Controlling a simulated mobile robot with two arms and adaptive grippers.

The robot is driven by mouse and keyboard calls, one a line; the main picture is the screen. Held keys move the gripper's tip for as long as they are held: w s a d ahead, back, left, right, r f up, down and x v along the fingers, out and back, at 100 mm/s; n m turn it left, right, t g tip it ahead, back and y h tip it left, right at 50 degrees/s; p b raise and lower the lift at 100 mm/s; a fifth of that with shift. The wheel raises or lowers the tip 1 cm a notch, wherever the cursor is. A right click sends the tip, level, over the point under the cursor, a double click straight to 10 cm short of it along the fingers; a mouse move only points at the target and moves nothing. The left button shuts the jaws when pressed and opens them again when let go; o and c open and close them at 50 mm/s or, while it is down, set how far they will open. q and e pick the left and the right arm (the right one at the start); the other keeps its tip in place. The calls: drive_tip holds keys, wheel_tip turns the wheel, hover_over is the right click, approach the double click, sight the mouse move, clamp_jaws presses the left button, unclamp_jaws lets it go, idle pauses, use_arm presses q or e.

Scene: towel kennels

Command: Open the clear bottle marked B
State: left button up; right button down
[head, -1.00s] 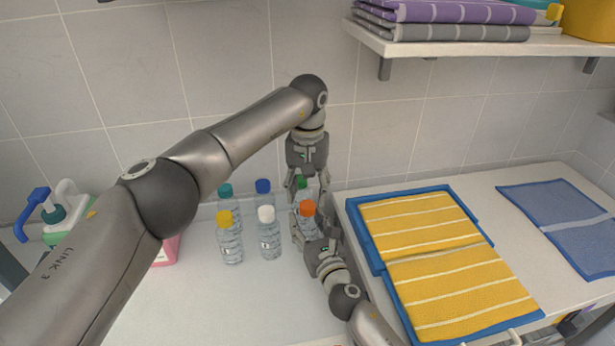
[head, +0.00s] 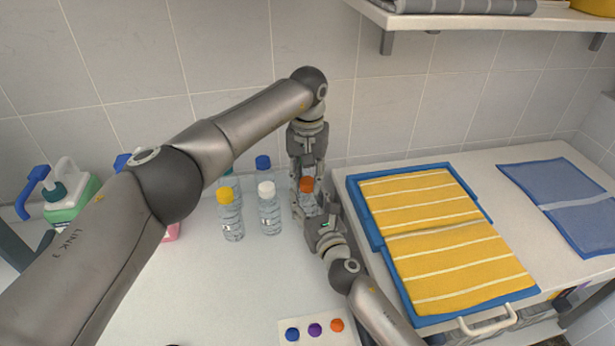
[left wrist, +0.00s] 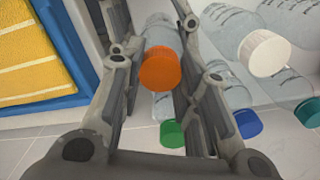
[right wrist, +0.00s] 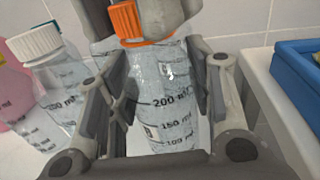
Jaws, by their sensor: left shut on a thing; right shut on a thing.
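A clear bottle (head: 309,204) with an orange cap (head: 307,184) stands upright on the counter between my two grippers. My left gripper (head: 305,188) comes down from above; in the left wrist view its fingers are shut on the orange cap (left wrist: 160,68). My right gripper (head: 314,217) comes from the front and is shut on the bottle's body, which shows volume marks in the right wrist view (right wrist: 165,100). The cap sits at the bottle's top; I cannot tell whether it is loosened. I cannot read a letter B on it.
Bottles with yellow (head: 225,196), white (head: 266,189) and blue (head: 263,162) caps stand left, close by. A green-capped bottle (left wrist: 172,133) is just behind. A card with blue, purple and orange dots (head: 315,331) lies in front. A blue tray (head: 368,230) with yellow towels is right.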

use_arm(q)
drive_tip(key=n, duration=0.6)
drive_tip(key=shift+n, duration=0.3)
drive_tip(key=n, duration=2.1)
drive_tip(key=shift+r, duration=0.1)
drive_tip(key=n, duration=1.3)
drive_tip(key=shift+n, duration=0.3)
drive_tip(key=n, duration=1.2)
drive_tip(key=shift+n, duration=0.3)
drive_tip(key=shift+r, duration=0.15)
